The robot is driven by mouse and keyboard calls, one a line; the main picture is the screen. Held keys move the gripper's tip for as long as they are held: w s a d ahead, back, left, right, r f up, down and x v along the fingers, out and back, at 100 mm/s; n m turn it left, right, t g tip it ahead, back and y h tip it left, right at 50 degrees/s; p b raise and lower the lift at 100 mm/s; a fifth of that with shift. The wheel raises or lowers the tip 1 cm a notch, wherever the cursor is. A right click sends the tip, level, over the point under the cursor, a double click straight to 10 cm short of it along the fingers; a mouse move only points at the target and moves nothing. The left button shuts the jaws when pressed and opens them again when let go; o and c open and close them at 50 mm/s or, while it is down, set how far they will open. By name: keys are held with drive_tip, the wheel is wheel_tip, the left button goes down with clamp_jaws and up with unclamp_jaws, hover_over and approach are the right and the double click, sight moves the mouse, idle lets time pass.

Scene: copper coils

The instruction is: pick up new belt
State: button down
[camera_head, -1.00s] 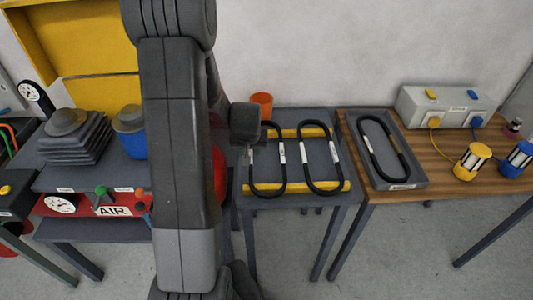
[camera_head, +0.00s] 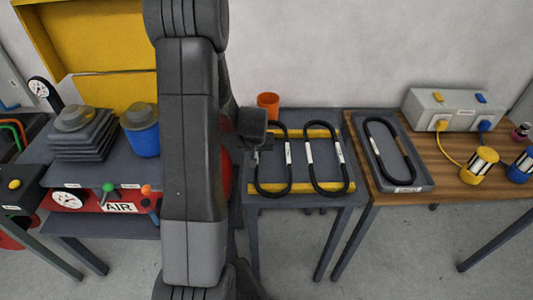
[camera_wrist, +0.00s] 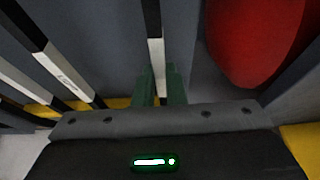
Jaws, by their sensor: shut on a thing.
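Two black oval belts with white labels lie across yellow rails on a small grey table: a left one (camera_head: 289,154) and a right one (camera_head: 342,157). A third black belt (camera_head: 404,145) lies in a grey tray (camera_head: 425,182) on the wooden table to the right. My gripper (camera_head: 252,158) is at the left side of the left belt. In the wrist view its green fingers (camera_wrist: 161,82) are shut on that belt's labelled strand (camera_wrist: 153,18). The belt still appears to rest on the rails. The label writing is too small to read, so I cannot tell which belt is new.
An orange cup (camera_head: 268,104) stands behind the left belt. A red rounded object (camera_wrist: 255,45) is close beside my gripper. A grey box (camera_head: 450,108) with yellow and blue plugs stands on the wooden table. My arm hides part of the left bench.

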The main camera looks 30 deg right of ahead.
wheel_tip(320, 180, up, 10)
drive_tip(key=b, duration=0.1)
idle(0.4)
idle(1.0)
